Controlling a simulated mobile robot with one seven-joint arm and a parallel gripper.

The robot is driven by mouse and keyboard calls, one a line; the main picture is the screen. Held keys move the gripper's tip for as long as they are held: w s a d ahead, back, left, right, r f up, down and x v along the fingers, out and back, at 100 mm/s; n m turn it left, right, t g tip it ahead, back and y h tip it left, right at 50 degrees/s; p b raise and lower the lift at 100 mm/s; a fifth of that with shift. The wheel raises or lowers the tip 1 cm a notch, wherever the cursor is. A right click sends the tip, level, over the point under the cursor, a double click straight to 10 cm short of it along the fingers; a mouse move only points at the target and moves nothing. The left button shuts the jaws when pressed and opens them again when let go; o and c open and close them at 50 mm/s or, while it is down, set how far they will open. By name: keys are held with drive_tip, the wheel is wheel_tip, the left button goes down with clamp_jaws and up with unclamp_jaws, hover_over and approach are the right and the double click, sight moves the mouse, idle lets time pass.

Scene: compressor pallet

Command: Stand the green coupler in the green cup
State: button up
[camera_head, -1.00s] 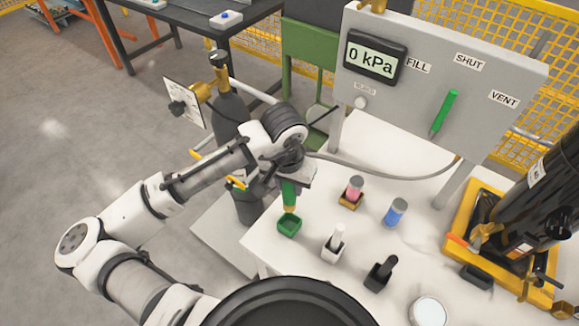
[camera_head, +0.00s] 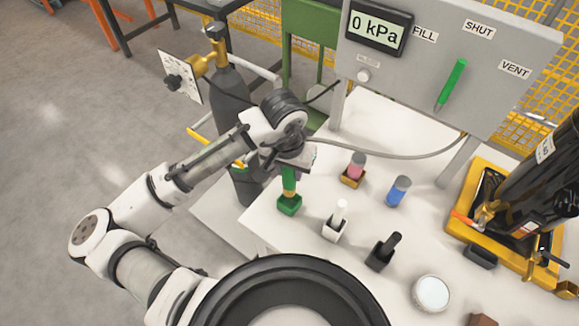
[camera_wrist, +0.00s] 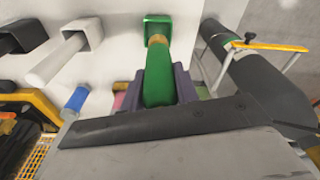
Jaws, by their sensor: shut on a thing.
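The green coupler (camera_head: 289,180) has a green body and a brass-coloured end. My gripper (camera_head: 288,168) is shut on it and holds it upright, brass end down, over the green cup (camera_head: 289,206). In the wrist view the coupler (camera_wrist: 158,82) lies between the purple fingers of my gripper (camera_wrist: 160,88). Its brass end meets the opening of the green cup (camera_wrist: 158,24). The lower tip is hidden by the cup's rim, so I cannot tell how deep it sits.
A white cup with a white piece (camera_head: 336,228) and a black one (camera_head: 382,252) stand to the right. A pink coupler (camera_head: 356,165) and a blue one (camera_head: 398,190) stand farther back. A gas cylinder (camera_head: 232,100) is close behind my gripper. A hose (camera_head: 400,155) crosses from the panel.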

sight(289, 186)
drive_tip(key=shift+f+b, duration=2.1)
drive_tip(key=shift+f, duration=0.9)
drive_tip(key=shift+f+b, duration=0.5)
drive_tip(key=shift+f, duration=0.05)
drive_tip(key=o, duration=1.2)
drive_tip(key=r, duration=0.4)
drive_tip(key=s+r, duration=0.1)
drive_tip(key=r, duration=0.8)
drive_tip(key=shift+s+a+r, duration=0.3)
drive_tip(key=shift+r, duration=0.05)
